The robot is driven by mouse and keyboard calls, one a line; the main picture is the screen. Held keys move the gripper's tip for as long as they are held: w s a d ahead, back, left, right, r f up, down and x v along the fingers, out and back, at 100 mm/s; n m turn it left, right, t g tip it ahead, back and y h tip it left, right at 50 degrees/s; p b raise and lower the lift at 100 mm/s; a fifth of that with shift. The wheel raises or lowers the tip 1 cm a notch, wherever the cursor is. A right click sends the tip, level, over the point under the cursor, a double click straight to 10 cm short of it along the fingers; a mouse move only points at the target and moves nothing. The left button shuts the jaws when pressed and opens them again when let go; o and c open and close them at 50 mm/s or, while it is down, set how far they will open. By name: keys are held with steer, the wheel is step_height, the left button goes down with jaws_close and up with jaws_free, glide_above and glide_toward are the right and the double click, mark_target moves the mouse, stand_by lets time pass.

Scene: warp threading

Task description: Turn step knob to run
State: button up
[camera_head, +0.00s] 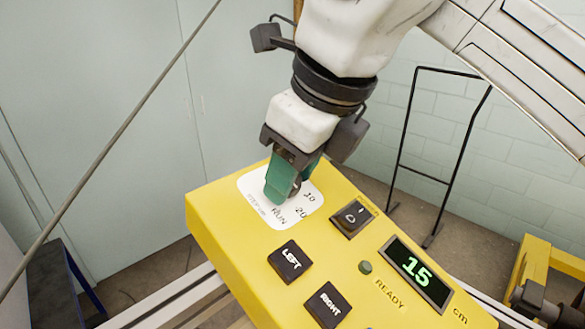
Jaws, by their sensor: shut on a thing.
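The yellow control box (228,235) fills the lower middle of the head view. Its white dial label (292,219) carries the marks 10, 20 and RUN, with more small print at the left. My gripper (283,192) points down onto this label, with green fingers shut on the step knob. The fingers hide most of the knob, so I cannot tell which mark it points to. The RUN mark lies just below the fingertips in the picture, and 10 and 20 lie to their right.
Black LEFT (291,262) and RIGHT (327,305) buttons sit below the dial. A rocker switch (353,217), a READY lamp (365,267) and a display (418,274) reading 15 cm are to the right. A black metal frame (400,150) stands behind. A thin bar crosses the left side.

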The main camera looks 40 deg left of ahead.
steer(key=shift+c, duration=0.7)
steer(key=shift+m, duration=0.3)
steer(key=m+b, duration=0.1)
steer(key=m, duration=0.1)
steer(key=shift+m, duration=0.4)
steer(key=m+b, duration=0.1)
steer(key=m, duration=0.4)
steer(key=shift+s+m, duration=0.1)
steer(key=shift+m, duration=0.2)
steer(key=o, duration=1.1)
steer(key=shift+b, duration=0.3)
steer(key=shift+c, duration=0.2)
steer(key=b+v, duration=0.1)
steer(key=v, duration=0.9)
steer(key=shift+r, duration=0.4)
